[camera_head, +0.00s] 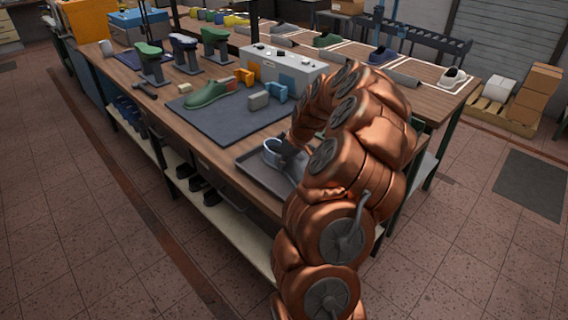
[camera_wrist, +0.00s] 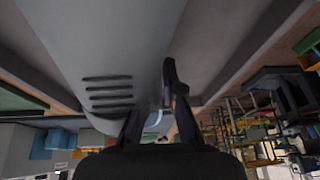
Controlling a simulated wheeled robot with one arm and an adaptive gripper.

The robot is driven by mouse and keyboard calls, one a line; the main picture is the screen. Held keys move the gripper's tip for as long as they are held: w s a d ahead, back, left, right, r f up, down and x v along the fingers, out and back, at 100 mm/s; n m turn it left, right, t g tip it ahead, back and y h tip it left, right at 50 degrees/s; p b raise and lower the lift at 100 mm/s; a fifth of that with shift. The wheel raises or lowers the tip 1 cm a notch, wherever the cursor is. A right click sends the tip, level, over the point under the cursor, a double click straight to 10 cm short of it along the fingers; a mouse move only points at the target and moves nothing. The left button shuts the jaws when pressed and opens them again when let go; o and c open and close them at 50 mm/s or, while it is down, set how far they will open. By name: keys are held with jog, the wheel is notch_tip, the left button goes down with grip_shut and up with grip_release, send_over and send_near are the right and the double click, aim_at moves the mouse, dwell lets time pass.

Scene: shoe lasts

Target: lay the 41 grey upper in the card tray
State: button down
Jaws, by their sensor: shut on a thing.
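A light grey upper (camera_head: 271,153) is at the front edge of the bench, over a dark tray (camera_head: 257,171). I cannot tell whether it touches the tray floor. My gripper (camera_head: 287,151) is shut on the upper; my arm hides the upper's right part and the tray's right side. In the wrist view, the grey upper (camera_wrist: 115,50) fills the upper left, with several dark slots in its side. The fingers of my gripper (camera_wrist: 155,112) are at its edge. No size number is legible.
A dark mat (camera_head: 235,122) behind the tray holds a green shoe (camera_head: 210,92) and small grey and blue blocks. Lasts on stands (camera_head: 184,52) are at the back left. A grey box (camera_head: 290,70) stands behind the mat. The aisle floor at left is clear.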

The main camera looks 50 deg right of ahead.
dwell(0.3)
jog(key=c, duration=1.2)
grip_release()
jog(key=shift+c, duration=0.2)
jog(key=v, duration=1.2)
jog(key=shift+w, duration=0.1)
